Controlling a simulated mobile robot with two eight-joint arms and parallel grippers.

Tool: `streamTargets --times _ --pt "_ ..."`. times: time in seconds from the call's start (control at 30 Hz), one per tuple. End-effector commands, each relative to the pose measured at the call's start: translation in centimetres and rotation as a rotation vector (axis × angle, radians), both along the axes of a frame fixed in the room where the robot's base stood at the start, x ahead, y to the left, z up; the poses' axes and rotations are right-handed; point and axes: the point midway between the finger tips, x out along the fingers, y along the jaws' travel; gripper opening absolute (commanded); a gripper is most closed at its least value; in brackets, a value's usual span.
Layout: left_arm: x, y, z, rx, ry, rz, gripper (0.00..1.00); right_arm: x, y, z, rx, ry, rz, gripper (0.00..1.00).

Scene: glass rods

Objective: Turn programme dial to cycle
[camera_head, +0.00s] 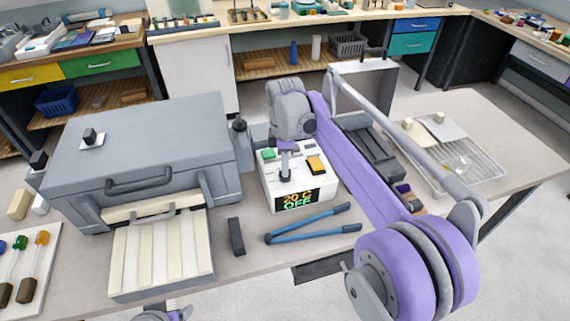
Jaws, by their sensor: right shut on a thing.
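A white control box (278,200) stands on the table beside the grey kiln-like oven. Its front display (298,199) reads "20 C" and "OFF". On its top are a green button (268,154), a yellow-orange rocker or switch (316,164), and a dark dial (286,178) between them. My right gripper (286,168) points down over the box and is shut on the dial. The dial's marks are too small to read and partly hidden by the gripper. Only a small purple-grey piece of what looks like my left arm shows at the bottom edge; its gripper is out of view.
The grey oven (140,150) with a handle fills the left. A slatted pale tray (160,255) lies in front of it. Blue-handled tongs (310,223) and a small dark block (236,236) lie before the box. A wire rack (470,165) stands right, beyond my right arm.

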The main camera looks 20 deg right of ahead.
Motion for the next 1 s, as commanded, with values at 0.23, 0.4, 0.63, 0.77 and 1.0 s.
streamTargets --times 0.23,0.4,0.63,0.77,1.0 --pt "0.2 0.0 0.8 0.0 -0.004 0.0 0.67 0.0 0.0 0.1 0.0 0.0 -0.231 0.0" --pt "0.3 0.0 1.1 0.0 -0.006 0.0 0.67 0.0 0.0 0.1 0.0 0.0 -0.392 0.0" --pt "0.4 0.0 1.6 0.0 -0.008 0.0 0.67 0.0 0.0 0.0 0.001 0.001 -0.611 0.0" --pt "0.5 0.0 1.8 0.0 -0.009 0.0 0.67 0.0 0.0 0.0 0.001 0.001 -0.734 0.0" --pt "0.6 0.0 2.1 0.0 -0.011 0.0 0.67 0.0 0.0 0.0 0.001 0.001 -0.962 0.0"
